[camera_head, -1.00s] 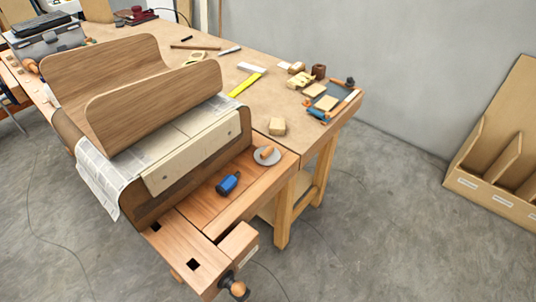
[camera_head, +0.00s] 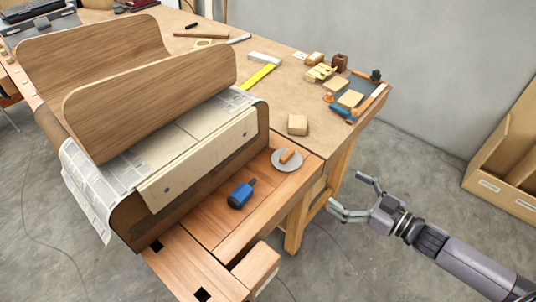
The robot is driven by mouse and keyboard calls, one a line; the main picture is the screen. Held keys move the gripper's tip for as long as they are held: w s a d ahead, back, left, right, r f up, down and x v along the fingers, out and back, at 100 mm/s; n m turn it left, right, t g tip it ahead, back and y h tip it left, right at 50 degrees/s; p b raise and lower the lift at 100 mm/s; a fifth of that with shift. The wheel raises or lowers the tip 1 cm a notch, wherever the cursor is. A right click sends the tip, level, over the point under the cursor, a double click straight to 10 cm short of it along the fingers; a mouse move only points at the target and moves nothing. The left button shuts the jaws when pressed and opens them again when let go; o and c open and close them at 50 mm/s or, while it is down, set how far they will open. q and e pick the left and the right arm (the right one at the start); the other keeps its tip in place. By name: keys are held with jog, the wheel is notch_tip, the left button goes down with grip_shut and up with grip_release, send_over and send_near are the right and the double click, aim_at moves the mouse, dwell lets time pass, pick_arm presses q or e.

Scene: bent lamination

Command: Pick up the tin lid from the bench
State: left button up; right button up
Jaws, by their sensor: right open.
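The tin lid (camera_head: 280,165) is a round grey disc lying flat near the right edge of the wooden bench (camera_head: 226,218). A small orange-brown piece (camera_head: 288,155) rests on it and covers part of its face. My right gripper (camera_head: 350,194) is open and empty. It appears to the right of the bench edge and the lid, clear of both, with its fingers pointing left. My left gripper is not in view.
A blue bottle (camera_head: 241,195) lies on the bench left of the lid. A large bent wooden lamination (camera_head: 150,95) on its form fills the left. A wooden block (camera_head: 298,124) sits behind the lid. A cardboard-coloured rack (camera_head: 505,150) stands at right.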

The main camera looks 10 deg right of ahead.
notch_tip(320, 180, up, 2)
jog(key=a+y, duration=0.1)
jog(key=a, duration=0.2)
jog(key=p, duration=0.2)
send_near(290, 155)
jog(key=shift+n, duration=0.3)
jog(key=x, duration=0.5)
jog(key=shift+w+a, duration=0.1)
jog(key=shift+a, duration=0.2)
jog(key=p+x, duration=0.1)
jog(key=x, duration=0.3)
jog(key=shift+w, duration=0.35)
jog(key=shift+w+a+f, duration=0.1)
jog(key=shift+w+a, duration=0.25)
jog(key=shift+s, duration=0.1)
jog(key=shift+c, duration=0.5)
jog(key=c, duration=1.3)
jog(key=shift+o, duration=0.2)
